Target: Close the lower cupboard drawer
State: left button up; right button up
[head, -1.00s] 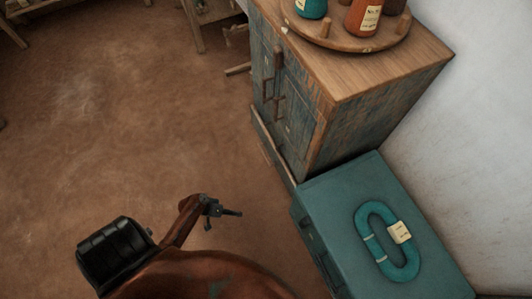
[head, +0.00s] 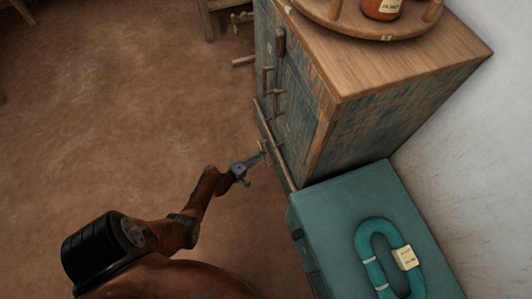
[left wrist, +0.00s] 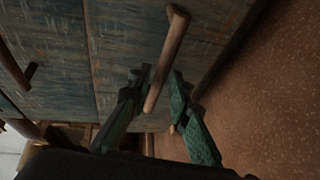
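The wooden cupboard (head: 390,110) has worn blue-green doors and a plain wood top. Its lower drawer (head: 276,152) shows as a narrow strip low on the front, jutting a little past the doors. My left gripper (head: 262,156) is beside the drawer front, near its wooden handle. In the left wrist view, my left gripper (left wrist: 158,88) is open. Its two fingers lie on either side of a wooden bar handle (left wrist: 169,55); I cannot tell whether they touch it. The drawer's inside is hidden. My right gripper is in neither current view.
A teal box (head: 335,200) with a labelled teal yarn skein (head: 368,245) stands against the cupboard's near side. A round wooden tray (head: 350,22) with a labelled orange jar (head: 382,8) is on top. Open brown floor (head: 120,110) lies left; a white wall is right.

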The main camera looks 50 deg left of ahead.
pick_arm(q)
jog(key=shift+w+f, duration=0.15)
jog(key=shift+w, duration=0.75)
jog(key=shift+c, duration=0.3)
grip_shut()
